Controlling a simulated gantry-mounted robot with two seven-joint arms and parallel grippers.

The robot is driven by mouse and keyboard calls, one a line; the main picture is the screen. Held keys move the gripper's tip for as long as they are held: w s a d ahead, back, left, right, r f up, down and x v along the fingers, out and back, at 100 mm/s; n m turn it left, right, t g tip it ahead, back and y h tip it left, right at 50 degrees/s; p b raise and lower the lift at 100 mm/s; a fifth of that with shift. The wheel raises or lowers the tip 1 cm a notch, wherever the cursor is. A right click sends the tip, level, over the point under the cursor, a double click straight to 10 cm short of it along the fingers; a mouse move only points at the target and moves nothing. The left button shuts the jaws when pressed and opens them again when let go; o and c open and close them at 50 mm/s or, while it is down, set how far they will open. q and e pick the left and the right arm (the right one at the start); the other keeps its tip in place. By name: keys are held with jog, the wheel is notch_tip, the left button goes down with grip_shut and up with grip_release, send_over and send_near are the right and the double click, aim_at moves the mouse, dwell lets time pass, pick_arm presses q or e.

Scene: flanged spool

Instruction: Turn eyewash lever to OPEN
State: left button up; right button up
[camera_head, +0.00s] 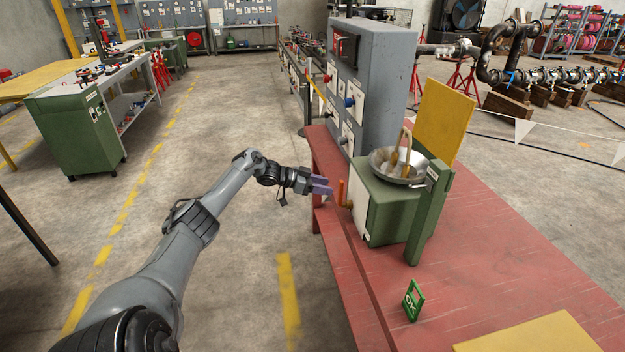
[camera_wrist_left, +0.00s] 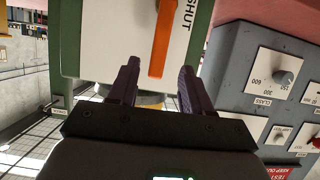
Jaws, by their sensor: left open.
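The orange eyewash lever (camera_head: 340,191) stands upright on the near left side of the green eyewash station (camera_head: 385,212). In the left wrist view, the lever (camera_wrist_left: 162,40) lies over a white plate (camera_wrist_left: 115,40) lettered SHUT; no OPEN lettering shows. My left gripper (camera_head: 328,186) is just left of the lever in the head view. In the left wrist view, its two dark purple fingers (camera_wrist_left: 159,68) are apart, with the lever ahead of the gap between them. Contact with the lever cannot be made out. My right gripper is not in view.
The station stands on a red bench (camera_head: 470,260) with a steel bowl (camera_head: 397,170) on top. A tall grey control cabinet (camera_head: 375,80) stands close behind. A green OK sign (camera_head: 412,300) stands in front. Open floor lies left of the bench.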

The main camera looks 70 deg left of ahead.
pick_arm(q)
jog(key=shift+p+v, duration=0.7)
jog(key=shift+v, duration=1.2)
